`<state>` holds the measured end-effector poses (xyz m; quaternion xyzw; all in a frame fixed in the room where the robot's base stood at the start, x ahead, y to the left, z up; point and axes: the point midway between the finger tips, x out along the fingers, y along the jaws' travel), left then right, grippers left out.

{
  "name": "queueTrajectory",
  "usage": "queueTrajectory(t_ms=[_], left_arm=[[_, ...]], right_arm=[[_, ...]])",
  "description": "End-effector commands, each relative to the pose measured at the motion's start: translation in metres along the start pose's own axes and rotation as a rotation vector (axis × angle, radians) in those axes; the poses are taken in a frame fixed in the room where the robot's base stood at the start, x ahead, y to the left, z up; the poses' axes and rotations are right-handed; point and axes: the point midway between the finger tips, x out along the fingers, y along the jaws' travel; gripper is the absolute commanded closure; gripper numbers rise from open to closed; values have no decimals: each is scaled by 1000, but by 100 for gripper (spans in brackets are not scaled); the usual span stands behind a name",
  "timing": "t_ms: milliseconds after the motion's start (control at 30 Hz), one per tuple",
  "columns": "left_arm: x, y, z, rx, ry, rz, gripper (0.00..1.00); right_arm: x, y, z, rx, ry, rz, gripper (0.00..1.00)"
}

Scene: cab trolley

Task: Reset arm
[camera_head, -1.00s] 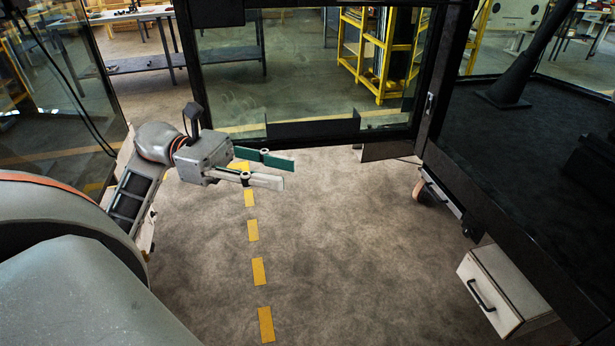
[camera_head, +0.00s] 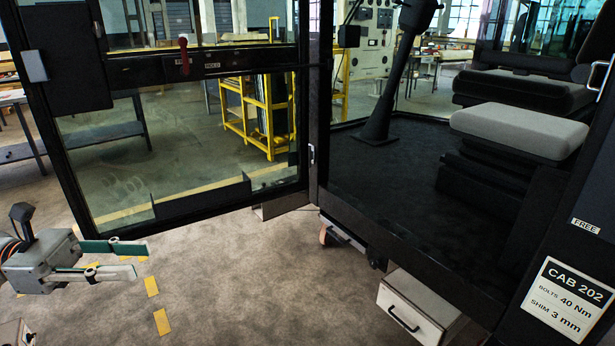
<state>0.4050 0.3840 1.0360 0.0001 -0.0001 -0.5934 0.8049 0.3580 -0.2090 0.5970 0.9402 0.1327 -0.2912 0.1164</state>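My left gripper (camera_head: 128,260) shows at the lower left of the head view, low in front of the glazed cab door (camera_head: 178,150). Its two fingers, one green and one pale, are apart with nothing between them. It points to the right, and bare floor lies beyond its tips. The rest of my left arm is mostly outside the picture. My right gripper is not in view.
The door stands open, with a red-knobbed handle (camera_head: 183,55). To the right is the cab floor (camera_head: 400,185) with a grey seat (camera_head: 520,130) and a CAB 202 sign (camera_head: 568,300). A white drawer box (camera_head: 410,308) sits below. Yellow racking (camera_head: 258,110) stands behind the door.

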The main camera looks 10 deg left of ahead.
Motion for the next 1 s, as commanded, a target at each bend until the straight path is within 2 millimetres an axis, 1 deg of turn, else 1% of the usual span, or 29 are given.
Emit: queueTrajectory(t_ms=[133, 267, 367, 467, 567, 667, 700, 767, 800, 867, 900, 967, 1000], left_arm=[[8, 3, -3, -59, -48, 16, 70], [26, 15, -11, -232, -183, 71, 70], [41, 29, -21, -442, -332, 130, 70], [50, 45, -38, -677, -488, 197, 70], [57, 60, -64, -933, -643, 266, 70], [62, 70, -103, -1206, -796, 342, 70], [64, 72, -121, -1319, -858, 373, 70], [68, 72, -152, -1493, -949, 423, 70], [71, 70, -175, -1610, -1007, 457, 70], [78, 61, -211, -1789, -1094, 513, 70], [83, 52, -236, -1910, -1151, 554, 70], [92, 35, -273, -2081, -1228, 617, 70], [100, 22, -296, -2188, -1275, 657, 70]], right_arm=[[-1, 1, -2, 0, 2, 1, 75], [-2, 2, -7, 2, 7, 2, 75], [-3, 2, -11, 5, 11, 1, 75], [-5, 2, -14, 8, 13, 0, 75], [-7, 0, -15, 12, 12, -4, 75], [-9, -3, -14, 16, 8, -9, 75], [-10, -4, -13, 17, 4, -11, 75], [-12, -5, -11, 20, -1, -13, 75], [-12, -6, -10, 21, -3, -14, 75], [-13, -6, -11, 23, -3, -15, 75], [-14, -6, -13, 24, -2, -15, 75], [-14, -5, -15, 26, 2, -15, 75], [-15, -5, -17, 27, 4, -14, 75]])
